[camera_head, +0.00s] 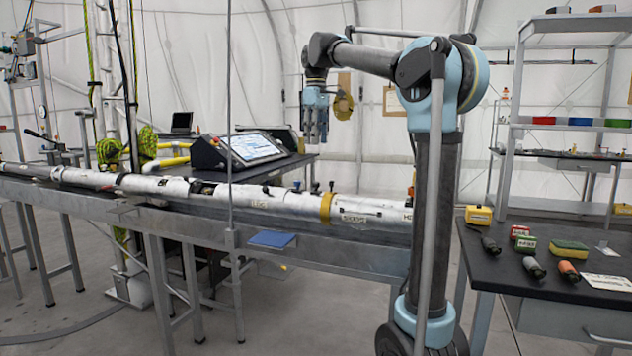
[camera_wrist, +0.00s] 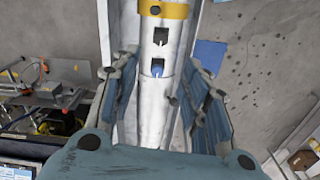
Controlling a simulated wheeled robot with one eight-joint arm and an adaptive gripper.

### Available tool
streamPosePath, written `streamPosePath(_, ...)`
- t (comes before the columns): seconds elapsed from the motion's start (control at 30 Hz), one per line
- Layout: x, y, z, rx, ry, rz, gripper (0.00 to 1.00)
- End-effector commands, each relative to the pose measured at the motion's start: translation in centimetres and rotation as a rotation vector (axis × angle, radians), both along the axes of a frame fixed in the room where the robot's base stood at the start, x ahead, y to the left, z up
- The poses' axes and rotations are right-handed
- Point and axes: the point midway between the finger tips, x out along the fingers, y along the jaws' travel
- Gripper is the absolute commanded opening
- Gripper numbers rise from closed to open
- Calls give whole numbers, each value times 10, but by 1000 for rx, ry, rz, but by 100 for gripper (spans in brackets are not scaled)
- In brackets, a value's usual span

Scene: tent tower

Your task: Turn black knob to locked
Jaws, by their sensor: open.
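A long silvery tube (camera_head: 285,203) lies along a metal rail, with a yellow band (camera_head: 326,208) near its right part. Small dark knob-like pieces (camera_head: 267,190) stand along its top; I cannot tell which is the black knob or how it is turned.
A tilted touchscreen console (camera_head: 250,147) stands behind the tube. A dark table (camera_head: 545,285) at right holds several small items, with a shelf rack behind. A blue panel (camera_head: 272,239) sits below the rail.

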Motion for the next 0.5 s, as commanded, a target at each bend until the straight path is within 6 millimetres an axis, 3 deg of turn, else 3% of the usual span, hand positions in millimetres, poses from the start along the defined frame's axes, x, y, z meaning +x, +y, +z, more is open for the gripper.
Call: streamPosePath(0.5, 0, 0, -91, 0, 0, -1, 42)
